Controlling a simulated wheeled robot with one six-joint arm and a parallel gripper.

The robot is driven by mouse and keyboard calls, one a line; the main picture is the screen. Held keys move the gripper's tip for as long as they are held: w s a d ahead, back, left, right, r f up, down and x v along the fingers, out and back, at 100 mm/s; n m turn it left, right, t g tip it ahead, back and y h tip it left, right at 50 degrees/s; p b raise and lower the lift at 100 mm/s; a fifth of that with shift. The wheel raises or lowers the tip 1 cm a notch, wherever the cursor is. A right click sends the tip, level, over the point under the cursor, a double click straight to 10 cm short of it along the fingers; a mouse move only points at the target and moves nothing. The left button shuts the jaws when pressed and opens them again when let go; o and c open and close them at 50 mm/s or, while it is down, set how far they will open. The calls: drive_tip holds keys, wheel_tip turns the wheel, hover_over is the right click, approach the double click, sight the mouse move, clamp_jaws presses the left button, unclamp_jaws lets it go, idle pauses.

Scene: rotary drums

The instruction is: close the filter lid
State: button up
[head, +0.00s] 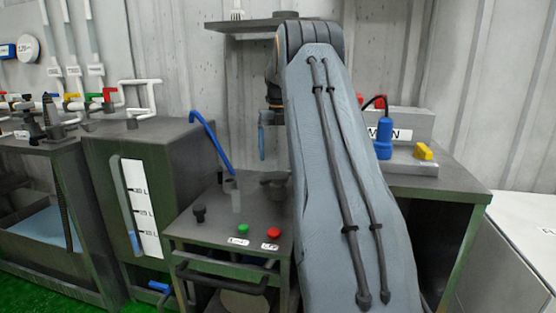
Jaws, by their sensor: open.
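I cannot make out the filter lid for certain. A dark round fitting (274,180) sits at the back of a low grey cabinet (190,228), partly hidden behind my arm. It may belong to the filter, but I cannot tell whether a lid there is open or shut. My gripper (264,136) hangs above the back of this cabinet, left of my large grey arm link. One blue-grey finger shows and nothing is seen held. The rest of the gripper is hidden by the arm. It appears apart from the cabinet top.
A black knob (200,213), green button (243,229) and red button (274,232) stand nearby. A tank (112,190) is left; a bench (440,182) with a blue tool (383,138) is right.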

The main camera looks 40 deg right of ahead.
sight(281, 176)
drive_tip(key=shift+r, duration=0.1)
drive_tip(key=shift+s, duration=0.1)
drive_tip(key=c, duration=0.6)
drive_tip(key=p, duration=0.3)
drive_tip(key=shift+s+a+r+n, duration=0.35)
drive_tip(key=shift+s+n, duration=0.05)
drive_tip(key=c, duration=0.7)
drive_tip(key=p, duration=0.2)
drive_tip(key=s+a+n+t+p, duration=0.1)
drive_tip(key=p, duration=0.1)
drive_tip(key=shift+s+r+p, duration=0.2)
drive_tip(key=shift+s+p, duration=0.05)
drive_tip(key=shift+p, duration=0.05)
clamp_jaws()
drive_tip(key=s+a+r+n+t+p, duration=0.1)
drive_tip(key=s+a+n+t+p, duration=0.2)
drive_tip(key=s+p, duration=0.6)
drive_tip(key=w+f+g+p, duration=0.1)
drive_tip(key=w+f+p, duration=0.5)
drive_tip(key=w+f, duration=0.2)
drive_tip(key=shift+w+a+f, duration=0.25)
drive_tip(key=shift+a+f, duration=0.05)
drive_tip(key=shift+f, duration=0.55)
